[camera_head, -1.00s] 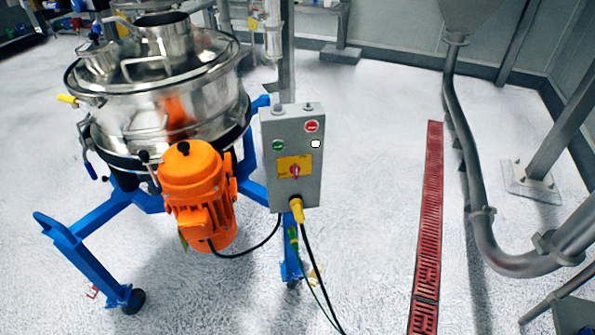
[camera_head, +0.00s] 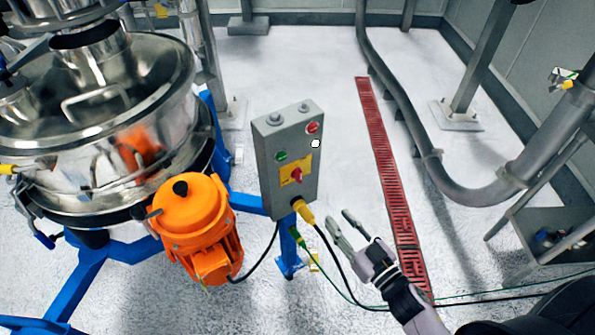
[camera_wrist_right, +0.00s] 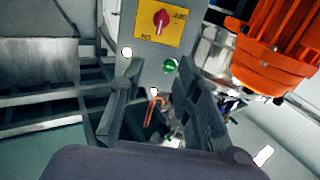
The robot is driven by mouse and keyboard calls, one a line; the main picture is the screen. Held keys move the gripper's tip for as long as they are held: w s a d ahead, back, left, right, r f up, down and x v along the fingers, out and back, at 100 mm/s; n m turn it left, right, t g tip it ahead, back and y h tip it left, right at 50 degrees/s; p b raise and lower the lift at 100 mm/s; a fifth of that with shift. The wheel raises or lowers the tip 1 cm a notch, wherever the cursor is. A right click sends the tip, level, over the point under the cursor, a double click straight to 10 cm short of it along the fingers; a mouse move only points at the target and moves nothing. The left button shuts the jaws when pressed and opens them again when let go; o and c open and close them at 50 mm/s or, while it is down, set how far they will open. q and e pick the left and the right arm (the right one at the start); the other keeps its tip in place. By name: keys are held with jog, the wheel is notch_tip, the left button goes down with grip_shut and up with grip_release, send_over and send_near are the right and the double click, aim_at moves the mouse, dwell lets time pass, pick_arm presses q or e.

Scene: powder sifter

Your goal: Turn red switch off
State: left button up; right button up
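The red switch (camera_head: 296,175) is a rotary knob on a yellow plate (camera_head: 286,179) on the front of the grey control box (camera_head: 268,180). Its handle looks roughly upright. It also shows at the top of the right wrist view (camera_wrist_right: 160,19), on its yellow plate, with the handle vertical. My right gripper (camera_head: 340,217) is below and to the right of the box in the head view, apart from the switch. Its two fingers are spread and empty. They also show in the right wrist view (camera_wrist_right: 153,88), with a gap between them. My left gripper is not in view.
A red button (camera_head: 312,127), a white one (camera_head: 315,143) and a green one (camera_head: 281,156) sit above the switch. A yellow plug (camera_head: 304,211) with cables hangs below. The orange motor (camera_head: 195,222) and steel sifter (camera_head: 150,95) stand left.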

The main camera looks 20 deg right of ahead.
send_near(301, 173)
jog(key=p+x, duration=0.1)
jog(key=x, duration=0.6)
jog(key=shift+w+f+p, duration=0.1)
jog(key=shift+w+p, duration=0.1)
jog(key=shift+p, duration=0.15)
jog(key=shift+w+a, duration=0.2)
jog(key=shift+w, duration=0.35)
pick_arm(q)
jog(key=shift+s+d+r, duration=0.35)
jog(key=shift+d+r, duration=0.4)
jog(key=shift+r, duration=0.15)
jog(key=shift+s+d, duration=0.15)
pick_arm(e)
jog(key=shift+c, duration=0.4)
grip_shut()
